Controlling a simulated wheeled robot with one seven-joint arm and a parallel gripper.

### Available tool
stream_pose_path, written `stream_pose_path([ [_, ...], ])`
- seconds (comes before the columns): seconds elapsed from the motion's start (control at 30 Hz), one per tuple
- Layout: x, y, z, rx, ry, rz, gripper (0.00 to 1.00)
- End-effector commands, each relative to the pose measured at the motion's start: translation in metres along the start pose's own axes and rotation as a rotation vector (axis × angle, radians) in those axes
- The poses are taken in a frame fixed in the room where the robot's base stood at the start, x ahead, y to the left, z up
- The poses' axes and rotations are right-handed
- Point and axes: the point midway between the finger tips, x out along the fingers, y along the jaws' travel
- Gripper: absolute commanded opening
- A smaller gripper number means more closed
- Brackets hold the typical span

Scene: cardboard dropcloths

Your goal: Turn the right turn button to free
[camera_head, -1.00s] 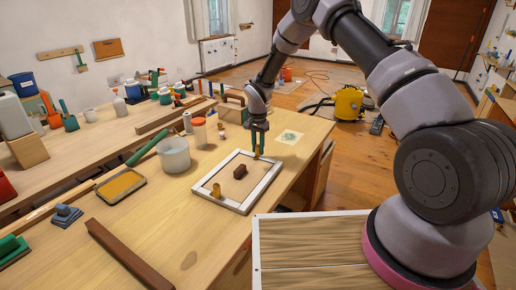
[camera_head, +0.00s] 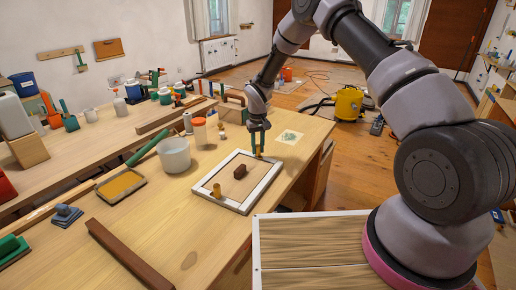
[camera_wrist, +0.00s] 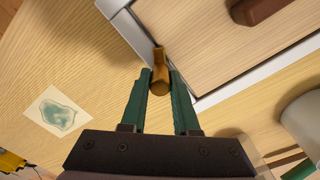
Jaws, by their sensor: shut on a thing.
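A white-framed panel (camera_head: 246,204) with a wood-coloured face lies flat on the workbench. A brown block handle (camera_head: 240,171) sits on its middle and also shows at the top of the wrist view (camera_wrist: 262,8). The left turn button (camera_head: 217,190), yellow-brown, stands at the panel's near left edge. The right turn button (camera_wrist: 160,72) is at the frame's far edge, between my green fingers in the wrist view. My gripper (camera_head: 258,150) points down over it and is shut on it. The fingers hide part of the button in the head view.
A white tub (camera_head: 174,155) stands left of the panel, with a tray of ochre (camera_head: 121,186) further left. A paper with a green patch (camera_head: 289,137) lies just beyond my gripper. A dark wooden bar (camera_head: 128,255) lies at the near left.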

Motion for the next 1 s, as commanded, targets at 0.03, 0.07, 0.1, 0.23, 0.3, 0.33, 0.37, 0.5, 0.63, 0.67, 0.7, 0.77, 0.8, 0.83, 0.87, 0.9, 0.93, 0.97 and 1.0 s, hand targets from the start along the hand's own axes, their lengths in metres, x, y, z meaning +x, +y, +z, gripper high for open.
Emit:
stream_pose_path([
  [0.03, 0.0001, 0.0003, 0.0001, -0.044, 0.000, 0.000, 0.00],
  [0.07, 0.0001, 0.0003, 0.0001, -0.072, 0.000, 0.000, 0.00],
  [0.1, 0.0002, 0.0004, 0.0001, -0.109, 0.000, 0.000, 0.00],
  [0.23, 0.0001, 0.0003, 0.0001, -0.228, 0.000, 0.000, 0.00],
  [0.3, 0.0001, 0.0000, 0.0001, -0.289, 0.001, -0.001, 0.00],
  [0.33, 0.0001, -0.0001, 0.0002, -0.312, 0.001, -0.001, 0.00],
  [0.37, 0.0002, -0.0001, 0.0002, -0.335, 0.001, -0.001, 0.00],
  [0.5, 0.0002, -0.0001, 0.0003, -0.434, 0.001, 0.000, 0.00],
  [0.63, 0.0002, -0.0004, 0.0004, -0.503, 0.001, 0.000, 0.00],
  [0.67, 0.0002, -0.0005, 0.0004, -0.516, 0.001, -0.001, 0.00],
  [0.7, 0.0002, -0.0006, 0.0004, -0.533, 0.001, -0.001, 0.00],
  [0.77, 0.0002, -0.0007, 0.0004, -0.553, 0.001, -0.001, 0.00],
  [0.8, 0.0002, -0.0007, 0.0005, -0.564, 0.001, -0.001, 0.00],
  [0.83, 0.0002, -0.0007, 0.0005, -0.571, 0.001, -0.001, 0.00],
  [0.87, 0.0002, -0.0007, 0.0005, -0.577, 0.001, -0.001, 0.00],
  [0.9, 0.0002, -0.0007, 0.0005, -0.584, 0.001, -0.001, 0.00],
  [0.93, 0.0002, -0.0007, 0.0005, -0.589, 0.001, -0.001, 0.00],
  [0.97, 0.0002, -0.0006, 0.0005, -0.593, 0.001, -0.001, 0.00],
  [1.0, 0.0002, -0.0006, 0.0005, -0.596, 0.001, 0.000, 0.00],
])
